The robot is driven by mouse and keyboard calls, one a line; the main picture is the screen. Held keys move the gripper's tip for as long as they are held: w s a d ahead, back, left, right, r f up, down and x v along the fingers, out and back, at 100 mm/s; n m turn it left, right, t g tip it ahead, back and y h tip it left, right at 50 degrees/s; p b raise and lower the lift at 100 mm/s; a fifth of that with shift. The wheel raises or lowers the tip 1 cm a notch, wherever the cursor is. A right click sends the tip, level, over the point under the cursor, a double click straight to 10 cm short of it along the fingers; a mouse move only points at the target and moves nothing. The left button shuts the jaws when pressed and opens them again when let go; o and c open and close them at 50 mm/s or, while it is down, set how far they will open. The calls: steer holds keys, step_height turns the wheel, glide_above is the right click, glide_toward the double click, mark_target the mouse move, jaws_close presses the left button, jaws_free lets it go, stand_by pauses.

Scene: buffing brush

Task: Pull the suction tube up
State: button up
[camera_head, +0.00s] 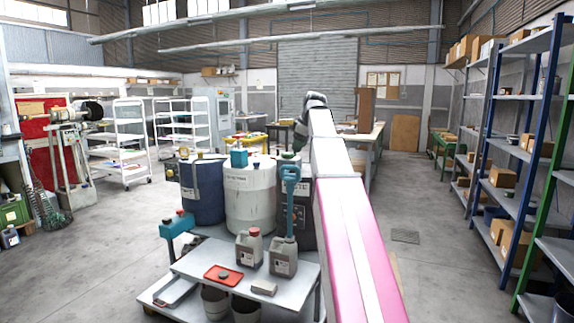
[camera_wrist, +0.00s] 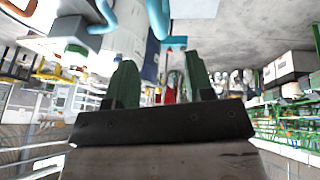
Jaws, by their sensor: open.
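The suction tube appears to be the upright blue tube with a looped handle (camera_head: 290,190), standing in a grey jug (camera_head: 283,262) at the front of the cart. In the wrist view my gripper (camera_wrist: 160,78) has two green fingers spread apart with nothing held between them. A blue curved piece (camera_wrist: 158,14) shows at the top of that view, beyond the fingers; I cannot tell whether it is the same tube. In the head view my pink and white arm reaches forward, right of the tube, and my gripper is mostly hidden.
On the cart (camera_head: 188,265) stand a white drum (camera_head: 249,205), a dark blue drum (camera_head: 202,190), a second jug (camera_head: 249,247) and a red tray (camera_head: 223,275). A dark container behind the tube is partly covered by my arm. Shelves (camera_head: 515,190) line the right; floor between is open.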

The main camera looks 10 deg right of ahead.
steer(key=x, duration=1)
steer(key=shift+w+a, duration=0.15)
steer(key=shift+w, duration=0.2)
jaws_close()
